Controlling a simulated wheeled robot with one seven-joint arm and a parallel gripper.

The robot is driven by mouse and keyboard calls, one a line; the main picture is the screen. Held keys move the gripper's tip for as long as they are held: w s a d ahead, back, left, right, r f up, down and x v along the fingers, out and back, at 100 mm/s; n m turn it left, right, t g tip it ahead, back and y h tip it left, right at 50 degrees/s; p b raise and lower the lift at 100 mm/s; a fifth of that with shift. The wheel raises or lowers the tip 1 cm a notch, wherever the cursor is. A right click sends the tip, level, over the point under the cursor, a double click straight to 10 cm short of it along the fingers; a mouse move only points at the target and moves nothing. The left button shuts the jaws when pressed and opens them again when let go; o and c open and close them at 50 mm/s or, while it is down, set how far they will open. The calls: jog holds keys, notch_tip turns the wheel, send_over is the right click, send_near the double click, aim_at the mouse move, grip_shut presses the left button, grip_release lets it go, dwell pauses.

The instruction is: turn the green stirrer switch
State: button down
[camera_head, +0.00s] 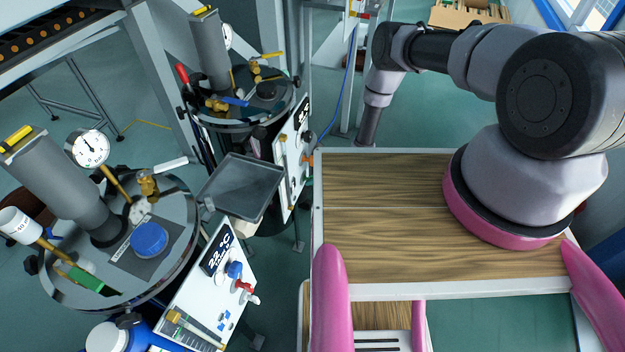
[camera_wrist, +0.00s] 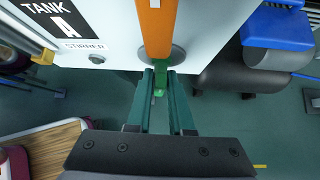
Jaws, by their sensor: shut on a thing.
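The green stirrer switch (camera_wrist: 159,82) shows in the wrist view between the two teal fingers of my gripper (camera_wrist: 162,73), on the white panel (camera_wrist: 115,30) marked TANK A and STIRRER. The fingers are shut on it, one on each side. A round grey plate shows around the fingertips, and an orange bar (camera_wrist: 155,25) covers part of it. In the head view, this panel (camera_head: 288,160) stands on the far tank, facing right. My arm reaches down beyond the wooden table's far edge, and the table hides my gripper and the switch there.
The wood-topped table (camera_head: 380,225) lies right of the panel. A near tank (camera_head: 170,210) has its own white panel (camera_head: 205,295) with coloured knobs. A grey tray (camera_head: 243,187) sits between the tanks. A blue part (camera_wrist: 275,28) and a grey cylinder are right of the switch.

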jog(key=shift+t, duration=0.4)
jog(key=c, duration=0.9)
grip_release()
jog(key=v, duration=1.1)
jog(key=shift+a, duration=0.1)
